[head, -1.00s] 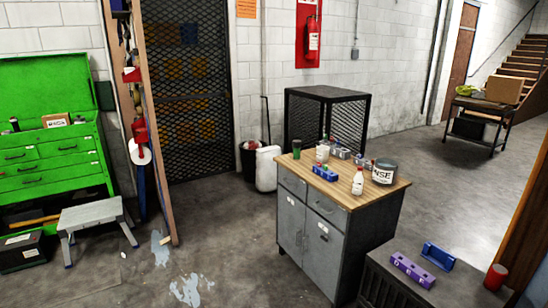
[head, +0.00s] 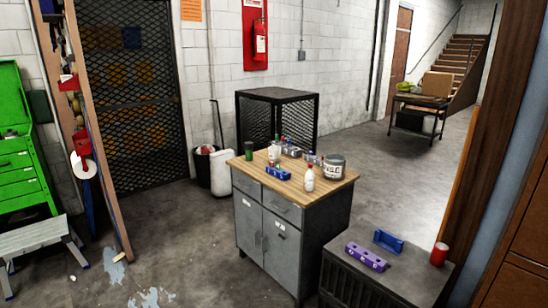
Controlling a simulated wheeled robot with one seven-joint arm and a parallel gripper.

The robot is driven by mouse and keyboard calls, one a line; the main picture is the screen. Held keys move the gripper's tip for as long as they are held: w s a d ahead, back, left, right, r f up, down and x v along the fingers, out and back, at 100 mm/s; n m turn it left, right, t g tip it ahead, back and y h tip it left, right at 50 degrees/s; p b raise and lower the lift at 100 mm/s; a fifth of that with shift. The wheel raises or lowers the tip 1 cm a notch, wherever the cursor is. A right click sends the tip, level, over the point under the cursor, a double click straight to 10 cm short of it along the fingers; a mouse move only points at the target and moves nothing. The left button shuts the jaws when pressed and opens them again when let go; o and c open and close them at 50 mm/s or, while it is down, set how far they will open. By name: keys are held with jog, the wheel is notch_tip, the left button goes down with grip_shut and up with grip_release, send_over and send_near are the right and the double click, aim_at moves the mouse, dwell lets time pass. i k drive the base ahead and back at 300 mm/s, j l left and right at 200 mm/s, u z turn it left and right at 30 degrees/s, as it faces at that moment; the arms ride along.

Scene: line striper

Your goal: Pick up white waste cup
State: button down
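I cannot single out a white waste cup for sure at this distance. On the wooden top of the grey cabinet (head: 262,176) stands a wide grey tub (head: 333,167) with a white label, its lettering only partly readable. A small white bottle (head: 309,179) stands left of it, near the front edge. Another white bottle (head: 274,153) stands further back. Small grey cups (head: 293,152) stand behind, partly overlapped. My gripper is not in view.
A blue block rack (head: 278,172) and a dark green cup (head: 249,150) share the cabinet top. A lower dark cabinet at front right holds a purple block (head: 367,256), a blue bracket (head: 388,241) and a red cup (head: 439,254). Floor left of the cabinet is mostly clear.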

aim_at(275, 152)
jog(key=u, duration=1.2)
jog(key=l+u, duration=0.15)
jog(key=u, duration=1)
jog(key=l+u, duration=0.1)
jog(key=u, duration=2.25)
jog(key=z, duration=4.65)
jog(key=i+u, duration=0.35)
jog(key=i, duration=0.25)
jog(key=i+l+u, duration=0.2)
jog(key=i+u, duration=0.2)
jog(key=i, duration=0.2)
